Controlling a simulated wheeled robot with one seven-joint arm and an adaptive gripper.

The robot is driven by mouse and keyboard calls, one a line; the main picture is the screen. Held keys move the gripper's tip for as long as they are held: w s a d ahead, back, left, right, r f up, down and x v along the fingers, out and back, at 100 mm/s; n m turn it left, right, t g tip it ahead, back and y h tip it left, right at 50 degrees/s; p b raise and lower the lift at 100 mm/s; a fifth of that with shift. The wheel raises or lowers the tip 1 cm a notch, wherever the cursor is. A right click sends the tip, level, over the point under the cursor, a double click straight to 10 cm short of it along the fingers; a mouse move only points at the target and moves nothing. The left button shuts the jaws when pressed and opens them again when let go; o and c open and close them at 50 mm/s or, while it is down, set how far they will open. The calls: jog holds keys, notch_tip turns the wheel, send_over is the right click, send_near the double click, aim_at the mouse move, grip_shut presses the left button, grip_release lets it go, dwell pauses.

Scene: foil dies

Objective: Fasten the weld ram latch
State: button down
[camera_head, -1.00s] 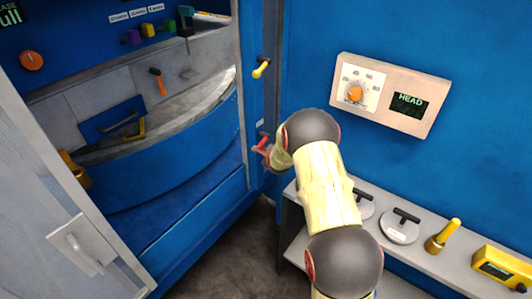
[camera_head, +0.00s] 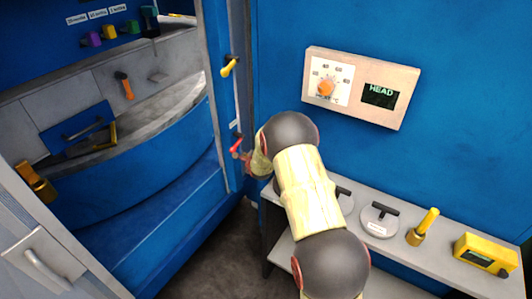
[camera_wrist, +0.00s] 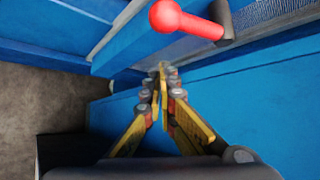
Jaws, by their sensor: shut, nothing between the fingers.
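A yellow-ended lever (camera_head: 230,66) and a red-ended lever (camera_head: 237,143) sit one above the other on the blue cabinet's door-frame post. I cannot read their small labels, so I cannot tell which is the weld ram latch. The red lever (camera_wrist: 185,20) also shows large at the top of the wrist view, on a dark pivot. My gripper (camera_wrist: 162,68) is shut and empty, its fingertips below and left of the red knob, apart from it in the picture. In the head view my forearm mostly hides the gripper beside the red lever.
The cabinet stands open, with an orange-handled lever (camera_head: 125,86) and a blue drawer panel (camera_head: 78,128) inside. A grey door (camera_head: 45,262) is at lower left. A HEAD control box (camera_head: 360,88) is on the wall above a shelf (camera_head: 455,235) with several tools.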

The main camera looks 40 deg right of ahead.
jog(key=s+r+p, duration=0.2)
jog(key=s+r, duration=1)
jog(key=r, duration=0.1)
jog(key=shift+s+a+r, duration=0.2)
jog(key=shift+r, duration=0.15)
jog(key=s+a+f+n+g+y, duration=0.1)
jog(key=s+a+f+n+g, duration=0.15)
jog(key=s+n, duration=0.4)
jog(key=s+a+f+n+g, duration=0.1)
jog(key=s+f+n+g, duration=0.3)
jog(key=s+n, duration=0.3)
jog(key=s+a+r+n+y+b, duration=0.1)
jog(key=s+a+r+n+b, duration=0.1)
jog(key=s+a+r+n, duration=0.5)
jog(key=s+a+r+n+t+y+b, duration=0.1)
jog(key=s+a+r+n+b, duration=0.2)
jog(key=s+a+r+n, duration=0.4)
jog(key=s+a+r, duration=0.4)
jog(key=s+a, duration=0.4)
jog(key=a, duration=0.2)
jog(key=shift+a+r+y, duration=0.3)
